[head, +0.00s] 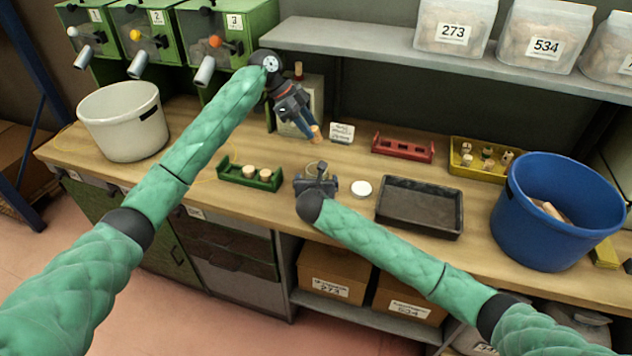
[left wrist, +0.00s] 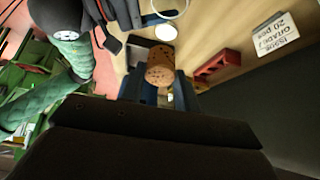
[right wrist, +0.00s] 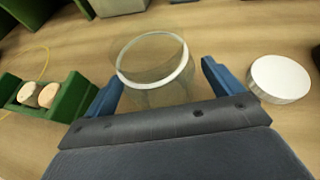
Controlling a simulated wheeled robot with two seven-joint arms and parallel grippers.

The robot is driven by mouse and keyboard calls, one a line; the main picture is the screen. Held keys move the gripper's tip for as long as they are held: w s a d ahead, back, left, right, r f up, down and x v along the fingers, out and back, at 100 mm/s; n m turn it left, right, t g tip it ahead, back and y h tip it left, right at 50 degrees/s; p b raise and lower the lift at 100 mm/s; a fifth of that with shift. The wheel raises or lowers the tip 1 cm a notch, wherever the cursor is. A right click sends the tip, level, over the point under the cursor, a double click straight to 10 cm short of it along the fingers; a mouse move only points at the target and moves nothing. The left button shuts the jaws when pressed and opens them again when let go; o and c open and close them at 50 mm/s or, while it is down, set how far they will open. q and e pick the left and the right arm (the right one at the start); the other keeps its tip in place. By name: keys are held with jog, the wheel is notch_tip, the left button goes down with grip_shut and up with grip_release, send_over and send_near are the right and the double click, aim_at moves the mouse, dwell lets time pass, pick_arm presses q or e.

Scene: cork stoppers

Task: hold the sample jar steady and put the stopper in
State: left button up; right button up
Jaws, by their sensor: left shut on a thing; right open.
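My left gripper (head: 311,131) is shut on a cork stopper (head: 316,134) and holds it in the air above the bench, up and behind the jar in the head view. The cork (left wrist: 160,66) also shows between the blue fingers in the left wrist view. The clear sample jar (right wrist: 153,72) with a pale rim stands on the bench between the fingers of my right gripper (right wrist: 163,88), which is open with gaps at both sides. In the head view my right gripper (head: 318,182) hides much of the jar (head: 316,167).
A green rack (head: 236,179) with two corks stands left of the jar. A white disc (head: 361,189) and a black tray (head: 419,228) lie to its right. A red rack (head: 403,150), a yellow tray (head: 465,171), a blue bucket (head: 545,230) and a small card (head: 342,132) stand around.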

jog(key=c, duration=1.2)
pick_arm(q)
notch_tip(320, 180, down, 10)
jog(key=o, duration=1)
jog(key=shift+f, duration=0.15)
jog(key=v, duration=1.2)
